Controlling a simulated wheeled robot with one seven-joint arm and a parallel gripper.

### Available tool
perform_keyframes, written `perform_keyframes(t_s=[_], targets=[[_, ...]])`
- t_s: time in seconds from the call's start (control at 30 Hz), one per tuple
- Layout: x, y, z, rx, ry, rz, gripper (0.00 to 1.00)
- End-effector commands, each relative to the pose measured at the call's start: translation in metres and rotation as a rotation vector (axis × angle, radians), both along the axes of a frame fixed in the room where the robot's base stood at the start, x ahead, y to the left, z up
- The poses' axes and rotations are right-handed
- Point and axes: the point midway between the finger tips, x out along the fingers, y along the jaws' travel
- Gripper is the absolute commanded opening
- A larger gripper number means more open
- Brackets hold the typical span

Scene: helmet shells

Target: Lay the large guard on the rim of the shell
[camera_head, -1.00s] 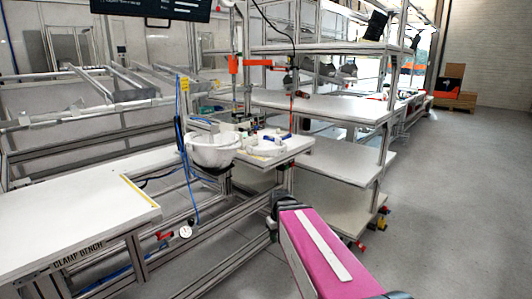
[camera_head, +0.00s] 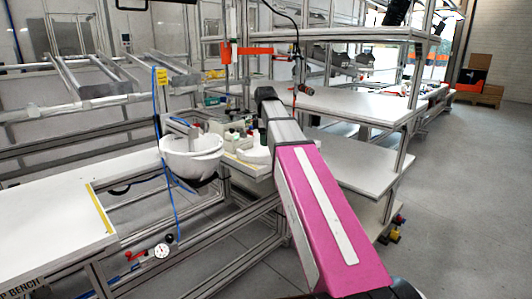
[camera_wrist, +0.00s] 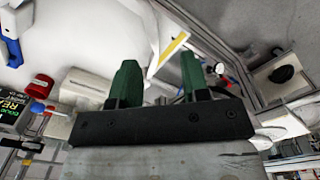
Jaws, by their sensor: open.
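The shell (camera_head: 190,160) is a white bowl-like helmet shell, open side up, held at the end of the bench in the head view. A white curved piece (camera_head: 257,155), which looks like a guard, lies on the small table to its right, partly hidden by my arm. I cannot tell for sure that it is the large guard. My gripper (camera_wrist: 158,82) shows in the wrist view with two green fingers spread apart and nothing between them. In the head view my arm reaches over the small table and hides where the gripper is relative to the piece.
A long white bench (camera_head: 45,215) stands at left, with a blue cable (camera_head: 169,200) hanging by the shell. White shelves (camera_head: 345,103) stand behind and right of my arm. A red-capped item (camera_wrist: 40,86) shows in the wrist view. Open floor lies at right.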

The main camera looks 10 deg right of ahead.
Motion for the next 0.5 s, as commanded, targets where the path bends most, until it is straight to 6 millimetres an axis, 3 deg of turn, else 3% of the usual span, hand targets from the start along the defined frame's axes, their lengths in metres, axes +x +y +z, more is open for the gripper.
perform_keyframes(t_s=[0.1, 0.2, 0.5], targets=[[0.003, 0.001, 0.013, 0.0, -0.001, 0.037, 0.42], [0.002, 0.001, 0.012, 0.0, 0.0, 0.049, 0.42], [0.001, 0.0, -0.026, 0.0, 0.002, 0.048, 0.42]])
